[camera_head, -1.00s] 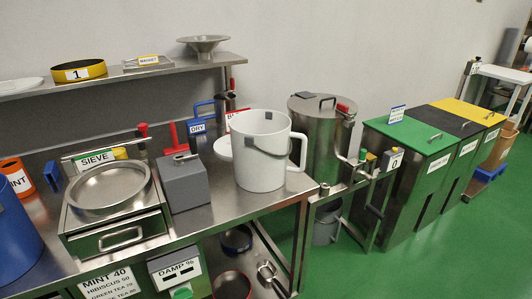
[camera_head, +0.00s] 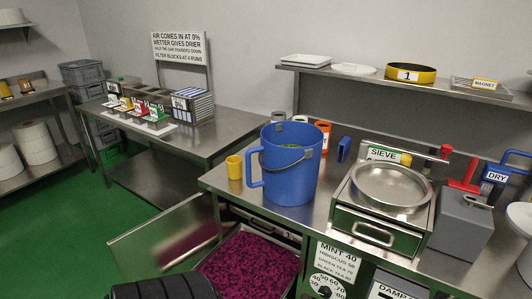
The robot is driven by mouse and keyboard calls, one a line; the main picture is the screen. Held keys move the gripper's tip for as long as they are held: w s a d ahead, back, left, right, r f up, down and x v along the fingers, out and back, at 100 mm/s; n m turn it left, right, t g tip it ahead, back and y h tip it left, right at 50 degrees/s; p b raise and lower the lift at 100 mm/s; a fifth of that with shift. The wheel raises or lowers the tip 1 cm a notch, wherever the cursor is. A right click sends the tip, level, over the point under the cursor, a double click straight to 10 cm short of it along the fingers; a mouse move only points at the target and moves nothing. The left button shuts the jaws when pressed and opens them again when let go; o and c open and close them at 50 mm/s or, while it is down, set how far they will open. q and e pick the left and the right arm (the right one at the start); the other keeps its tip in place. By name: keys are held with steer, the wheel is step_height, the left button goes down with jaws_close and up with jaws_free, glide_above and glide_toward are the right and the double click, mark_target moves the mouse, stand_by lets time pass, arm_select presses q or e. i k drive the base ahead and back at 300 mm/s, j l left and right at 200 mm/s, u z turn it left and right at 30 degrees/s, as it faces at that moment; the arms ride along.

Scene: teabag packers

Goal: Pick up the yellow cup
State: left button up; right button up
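The small yellow cup (camera_head: 234,167) stands upright near the left front corner of the steel workbench (camera_head: 222,186). It has a handle on its left side. It is just left of a large blue bucket (camera_head: 290,170), close to the bucket's handle; whether they touch I cannot tell.
The blue bucket holds something green. A sieve unit (camera_head: 392,187) stands right of it. Below the bench, an open bin (camera_head: 250,262) holds magenta material beside a tilted metal panel (camera_head: 165,235). A second bench (camera_head: 215,140) stands at left. Green floor is clear at left.

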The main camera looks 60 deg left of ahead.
mark_target(234, 164)
steer(key=u, duration=2.15)
